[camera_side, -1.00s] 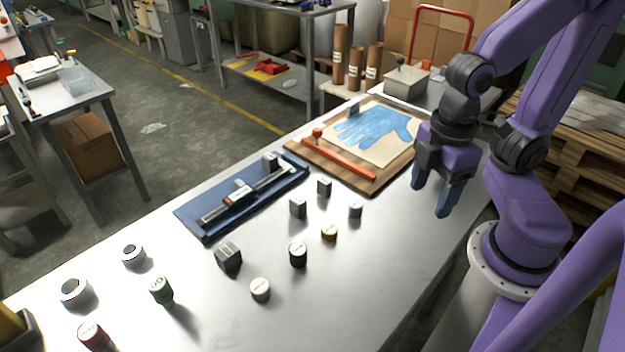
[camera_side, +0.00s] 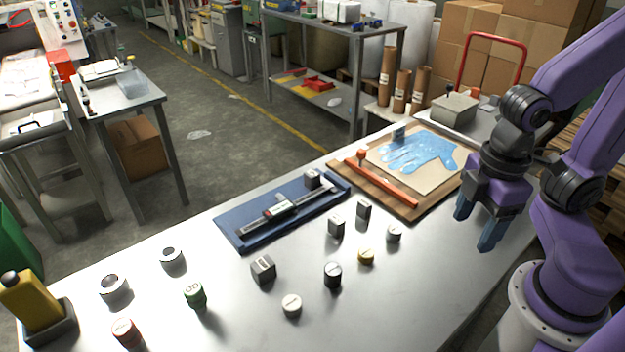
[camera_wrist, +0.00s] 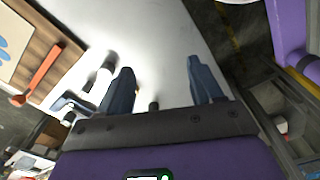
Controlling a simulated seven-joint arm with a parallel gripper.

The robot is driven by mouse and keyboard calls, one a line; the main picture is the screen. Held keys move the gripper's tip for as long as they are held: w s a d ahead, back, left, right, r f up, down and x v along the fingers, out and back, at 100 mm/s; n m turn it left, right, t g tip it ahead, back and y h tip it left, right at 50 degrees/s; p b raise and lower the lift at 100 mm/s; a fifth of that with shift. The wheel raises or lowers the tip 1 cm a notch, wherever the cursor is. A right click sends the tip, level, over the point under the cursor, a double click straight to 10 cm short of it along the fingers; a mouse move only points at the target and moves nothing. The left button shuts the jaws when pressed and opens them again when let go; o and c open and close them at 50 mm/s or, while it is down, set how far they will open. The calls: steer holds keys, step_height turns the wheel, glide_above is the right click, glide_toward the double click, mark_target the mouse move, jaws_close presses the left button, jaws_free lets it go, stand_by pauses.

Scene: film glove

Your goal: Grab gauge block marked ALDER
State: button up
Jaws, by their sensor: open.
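Several small grey metal blocks stand on the steel table. One block (camera_side: 336,226) and a narrower block (camera_side: 364,209) stand near the middle, a wider block (camera_side: 263,269) stands nearer the camera, and another block (camera_side: 313,178) sits at the far end of the blue caliper tray. I cannot read ALDER on any of them, so I cannot tell which is the marked block. My gripper (camera_side: 476,225) is open and empty, to the right of the blocks and apart from them. Its spread blue fingers (camera_wrist: 158,75) also show in the wrist view.
The blue tray (camera_side: 232,232) holds a caliper. Round pieces stand around the blocks: a black one (camera_side: 332,275), a brass one (camera_side: 366,257), a green one (camera_side: 195,295) and others. A wooden board (camera_side: 343,169) with a blue glove (camera_side: 420,152) lies behind. Bare table lies in front of the gripper.

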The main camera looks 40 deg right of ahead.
steer(key=shift+c, duration=0.3)
stand_by(0.4)
steer(key=w+a+f+m+y, duration=0.2)
steer(key=a+y, duration=0.1)
steer(key=a, duration=0.4)
steer(key=m+t+h, duration=0.3)
steer(key=m+t, duration=0.8)
steer(key=t, duration=0.1)
glide_toward(313, 173)
steer(key=shift+x, duration=4.35)
steer(key=c, duration=1.1)
